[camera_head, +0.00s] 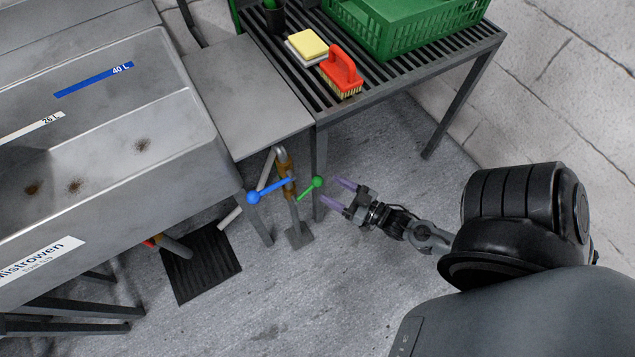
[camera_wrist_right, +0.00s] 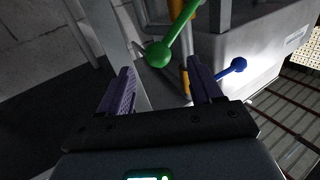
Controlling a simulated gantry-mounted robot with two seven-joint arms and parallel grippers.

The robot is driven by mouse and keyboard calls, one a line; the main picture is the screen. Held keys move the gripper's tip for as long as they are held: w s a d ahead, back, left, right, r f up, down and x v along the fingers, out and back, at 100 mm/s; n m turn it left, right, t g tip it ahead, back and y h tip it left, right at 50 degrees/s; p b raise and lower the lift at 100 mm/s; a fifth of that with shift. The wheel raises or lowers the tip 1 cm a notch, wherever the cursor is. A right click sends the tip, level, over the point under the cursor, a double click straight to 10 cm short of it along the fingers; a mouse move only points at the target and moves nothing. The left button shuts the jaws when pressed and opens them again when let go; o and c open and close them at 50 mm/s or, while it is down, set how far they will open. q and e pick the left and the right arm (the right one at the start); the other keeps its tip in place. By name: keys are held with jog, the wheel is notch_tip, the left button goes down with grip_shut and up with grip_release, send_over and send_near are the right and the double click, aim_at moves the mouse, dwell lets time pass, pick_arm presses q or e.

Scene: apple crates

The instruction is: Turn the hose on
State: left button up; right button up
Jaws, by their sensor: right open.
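The tap stands beside the sink, with a brass body (camera_head: 284,170) and two ball-ended levers. The blue lever (camera_head: 254,197) points left and the green lever (camera_head: 317,182) points right in the head view. My right gripper (camera_head: 334,193) is open and empty, just right of the green lever's ball. In the right wrist view the green lever (camera_wrist_right: 160,54) shows ahead of and between the purple fingers (camera_wrist_right: 164,84), with no clear contact. The blue lever (camera_wrist_right: 238,65) is further off, beyond the right finger. I cannot make out the hose for certain. My left gripper is not in view.
A metal sink (camera_head: 190,110) with volume marks fills the left. A slatted table (camera_head: 400,72) holds a green crate (camera_head: 400,40), a red brush (camera_head: 342,70) and sponges (camera_head: 307,45). Its leg (camera_head: 319,150) stands close to the tap. A black mat (camera_head: 200,262) lies on the floor.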

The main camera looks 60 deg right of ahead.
aim_at(321, 184)
jog(key=w+b, duration=0.1)
jog(key=w, duration=0.4)
jog(key=shift+d+f+b, duration=0.1)
jog(key=shift+d+b, duration=0.05)
jog(key=shift+b, duration=0.25)
jog(key=shift+w, duration=0.55)
grip_shut()
